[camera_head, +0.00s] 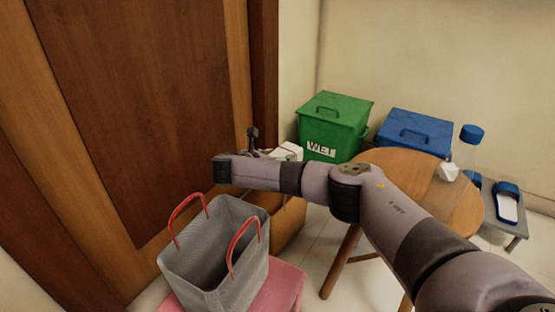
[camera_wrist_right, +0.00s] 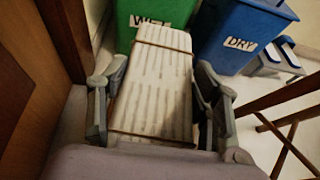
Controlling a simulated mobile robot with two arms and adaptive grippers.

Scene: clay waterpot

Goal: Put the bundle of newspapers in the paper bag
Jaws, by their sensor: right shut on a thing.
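The bundle of newspapers (camera_wrist_right: 152,88) is a pale, printed block tied with brown string, seen in the right wrist view. My right gripper (camera_wrist_right: 158,80) is shut on it, with a finger on each side. In the head view only a white corner of the bundle (camera_head: 289,151) shows behind my right arm, and most of the gripper is hidden. The bag (camera_head: 205,262) is grey with two red handles and stands upright, open at the top, at the lower left. The gripper and bundle are beyond the bag, apart from it. My left gripper is not in view.
The bag stands on a pink stool (camera_head: 283,290). A green bin (camera_head: 333,125) and a blue bin (camera_head: 414,132) stand by the back wall. A round wooden table (camera_head: 455,205) holds a bottle (camera_head: 468,145). A wooden door (camera_head: 150,110) is close on the left.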

